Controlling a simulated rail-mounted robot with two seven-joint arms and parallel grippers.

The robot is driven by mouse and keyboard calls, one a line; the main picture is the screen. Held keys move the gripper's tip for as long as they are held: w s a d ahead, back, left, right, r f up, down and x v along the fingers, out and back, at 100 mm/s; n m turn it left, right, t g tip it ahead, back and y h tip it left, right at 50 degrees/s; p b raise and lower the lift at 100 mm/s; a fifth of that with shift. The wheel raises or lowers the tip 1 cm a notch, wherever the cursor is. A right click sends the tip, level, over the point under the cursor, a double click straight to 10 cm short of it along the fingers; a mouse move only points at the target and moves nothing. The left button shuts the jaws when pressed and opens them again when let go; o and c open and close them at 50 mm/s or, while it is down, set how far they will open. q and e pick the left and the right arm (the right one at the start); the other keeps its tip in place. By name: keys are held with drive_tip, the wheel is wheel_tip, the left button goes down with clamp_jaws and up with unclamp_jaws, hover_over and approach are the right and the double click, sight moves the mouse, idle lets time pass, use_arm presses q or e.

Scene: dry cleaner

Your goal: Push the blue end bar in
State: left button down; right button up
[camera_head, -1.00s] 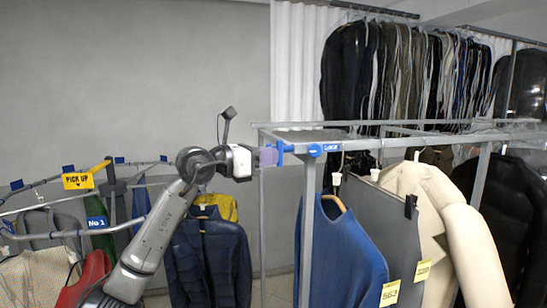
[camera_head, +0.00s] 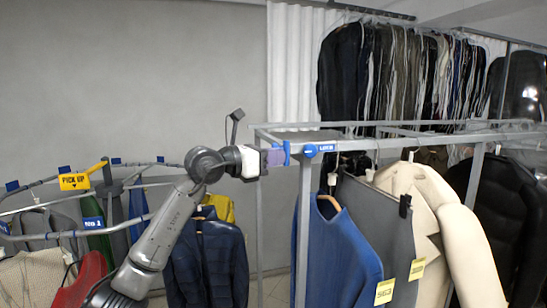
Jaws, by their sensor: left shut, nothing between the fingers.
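The blue end bar (camera_head: 287,153) is at the left end of the grey rail frame (camera_head: 400,142), beside a blue round knob and label reading LOCK (camera_head: 318,149). My left gripper (camera_head: 276,157) is shut and empty. Its fingertips are at the bar's left side and look to be touching it. The fingers partly hide the bar's near side. My right gripper is not in view.
A blue sweater (camera_head: 338,255), a grey garment and a cream coat (camera_head: 440,220) hang under the rail frame. A round rack with a yellow PICK UP sign (camera_head: 74,182) and a navy puffer jacket (camera_head: 207,262) is at left. Dark garments hang behind.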

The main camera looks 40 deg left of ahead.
use_arm(q)
drive_tip(key=b+v, duration=0.4)
drive_tip(key=v, duration=0.9)
drive_tip(key=shift+s+a+b, duration=0.25)
drive_tip(key=shift+b, duration=0.05)
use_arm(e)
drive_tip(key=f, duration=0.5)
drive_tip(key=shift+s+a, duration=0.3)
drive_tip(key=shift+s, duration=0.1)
use_arm(q)
drive_tip(key=shift+r, duration=0.15)
